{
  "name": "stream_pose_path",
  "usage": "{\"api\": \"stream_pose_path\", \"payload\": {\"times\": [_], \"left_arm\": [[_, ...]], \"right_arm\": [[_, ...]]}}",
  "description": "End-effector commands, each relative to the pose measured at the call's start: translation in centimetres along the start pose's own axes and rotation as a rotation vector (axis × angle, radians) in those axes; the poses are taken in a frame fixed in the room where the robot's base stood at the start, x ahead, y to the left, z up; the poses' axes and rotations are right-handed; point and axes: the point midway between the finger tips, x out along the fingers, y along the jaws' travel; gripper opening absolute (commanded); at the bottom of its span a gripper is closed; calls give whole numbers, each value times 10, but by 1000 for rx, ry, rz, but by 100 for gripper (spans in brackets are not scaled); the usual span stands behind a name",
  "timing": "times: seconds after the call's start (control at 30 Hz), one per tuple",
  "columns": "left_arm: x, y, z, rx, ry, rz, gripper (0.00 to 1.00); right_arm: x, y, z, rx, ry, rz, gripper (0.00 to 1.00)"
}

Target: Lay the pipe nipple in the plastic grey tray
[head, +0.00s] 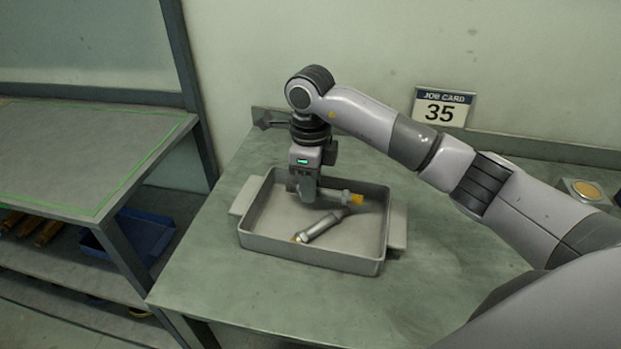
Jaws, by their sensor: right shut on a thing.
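The plastic grey tray (312,262) sits on the green-grey workbench in the middle of the view. My right gripper (306,197) points down inside the tray's outline, towards its back. It is shut on a grey pipe nipple (335,196) with a yellow end, which sticks out to the right, about level. Whether this nipple touches the tray floor I cannot tell. A second grey pipe piece (323,226) with a yellowish end lies slantwise on the tray floor, just in front. My left gripper is not in view.
A small box with a round yellow top (587,190) is at the right. A shelf unit (80,150) stands left, with a blue bin (140,238) below. The bench right of the tray is clear.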

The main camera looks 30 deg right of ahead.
Motion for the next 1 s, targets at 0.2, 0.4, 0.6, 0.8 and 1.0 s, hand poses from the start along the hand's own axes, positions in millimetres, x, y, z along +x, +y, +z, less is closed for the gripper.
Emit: {"api": "stream_pose_path", "payload": {"times": [0.2,0.4,0.6,0.8,1.0], "left_arm": [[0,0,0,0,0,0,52],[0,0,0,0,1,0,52],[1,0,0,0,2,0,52],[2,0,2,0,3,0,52],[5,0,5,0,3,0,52]], "right_arm": [[1,0,0,0,-2,0,0],[1,0,0,0,-2,0,58],[1,0,0,0,0,0,58],[-12,0,1,-1,-4,-2,58],[-44,-1,1,-1,-4,-4,58]]}}
